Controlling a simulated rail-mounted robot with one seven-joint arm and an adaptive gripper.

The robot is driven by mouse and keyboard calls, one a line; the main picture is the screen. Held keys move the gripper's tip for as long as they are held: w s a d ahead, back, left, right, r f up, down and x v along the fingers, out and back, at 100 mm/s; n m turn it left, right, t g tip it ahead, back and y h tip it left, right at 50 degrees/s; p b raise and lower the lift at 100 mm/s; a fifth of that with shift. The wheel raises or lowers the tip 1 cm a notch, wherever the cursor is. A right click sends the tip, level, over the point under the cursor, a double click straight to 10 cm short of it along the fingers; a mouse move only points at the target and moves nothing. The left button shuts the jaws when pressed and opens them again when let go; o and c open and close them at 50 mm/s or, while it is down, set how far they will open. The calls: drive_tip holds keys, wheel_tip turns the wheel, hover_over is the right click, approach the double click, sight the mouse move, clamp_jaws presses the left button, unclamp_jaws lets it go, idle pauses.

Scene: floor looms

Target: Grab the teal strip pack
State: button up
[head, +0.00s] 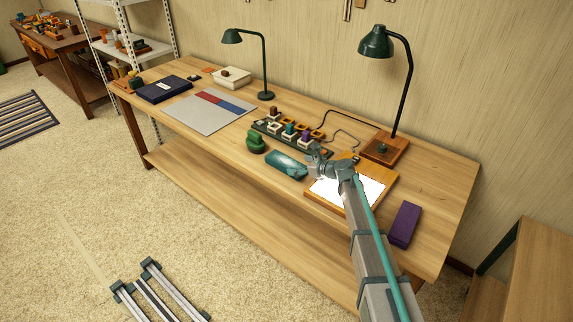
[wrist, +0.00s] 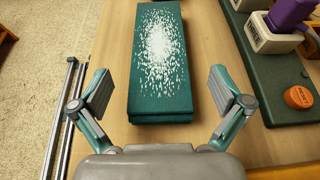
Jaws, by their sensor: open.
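The teal strip pack (head: 287,164) lies flat on the wooden table, near its front edge, in the head view. In the wrist view the teal strip pack (wrist: 160,105) is a long teal block with a white speckled patch on top. My gripper (wrist: 162,93) is open, with one finger on each side of the pack's near end. Neither finger appears to touch it. In the head view my gripper (head: 314,160) is at the right end of the pack, and the wrist partly hides the fingers.
A dark green board (wrist: 277,85) with a red-orange button (wrist: 298,97) lies close right of the pack in the wrist view. A green round object (head: 256,144) stands left of the pack. A lit panel (head: 345,190) and a purple box (head: 404,224) lie to the right.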

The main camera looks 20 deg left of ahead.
sight(289, 163)
drive_tip(key=shift+p+x, duration=0.75)
drive_tip(key=shift+x, duration=1.65)
drive_tip(key=c, duration=1.2)
drive_tip(key=shift+r, duration=0.1)
drive_tip(key=shift+c, duration=0.5)
drive_tip(key=shift+r, duration=0.15)
